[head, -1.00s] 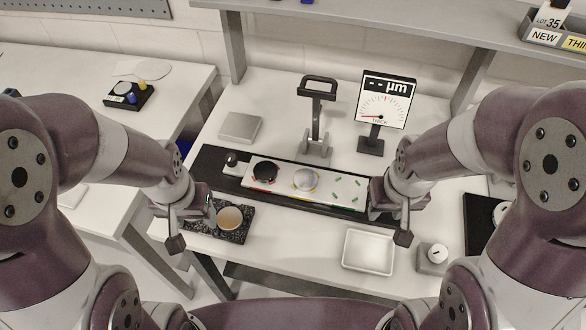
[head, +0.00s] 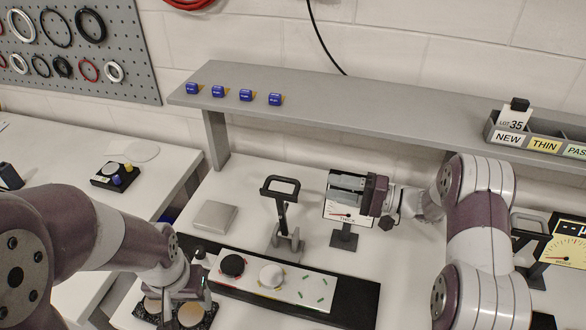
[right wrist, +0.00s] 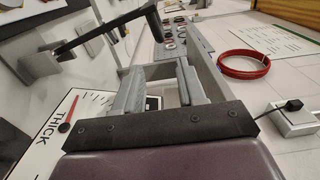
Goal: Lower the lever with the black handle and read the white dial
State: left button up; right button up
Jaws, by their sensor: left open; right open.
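The lever (head: 282,225) stands on a grey base on the bench, its black loop handle (head: 280,183) raised. The handle arm also shows at the upper left of the right wrist view (right wrist: 110,32). The white dial (head: 338,219) stands to its right on a dark stand. My right gripper covers its upper part and display; a red needle shows in the right wrist view (right wrist: 68,116). My right gripper (head: 338,187) is open and empty, right of the lever handle and apart from it. My left gripper (head: 178,298) is open at the lower left, over a dark tray (head: 205,318).
A white strip with a black and a white disc (head: 271,275) lies before the lever. A grey block (head: 213,216) is left of it. A shelf (head: 350,112) runs behind. A yellow-faced dial (head: 566,248) stands at the right, partly hidden by my right arm.

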aim_at(290, 180)
jog(key=a, duration=0.1)
jog(key=a+p, duration=0.1)
jog(key=a, duration=0.1)
jog(key=a+p, duration=0.1)
jog(key=shift+a+r, duration=0.25)
jog(key=shift+r, duration=0.1)
jog(key=p+x, duration=0.1)
jog(key=x, duration=0.1)
jog(key=p+x, duration=0.1)
jog(key=x, duration=0.4)
jog(key=shift+w+f+p, duration=0.2)
jog(key=shift+w+p, duration=0.1)
jog(key=shift+p, duration=0.1)
jog(key=shift+a, duration=0.55)
jog(key=shift+w+f, duration=0.1)
jog(key=shift+w, duration=0.05)
grip_shut()
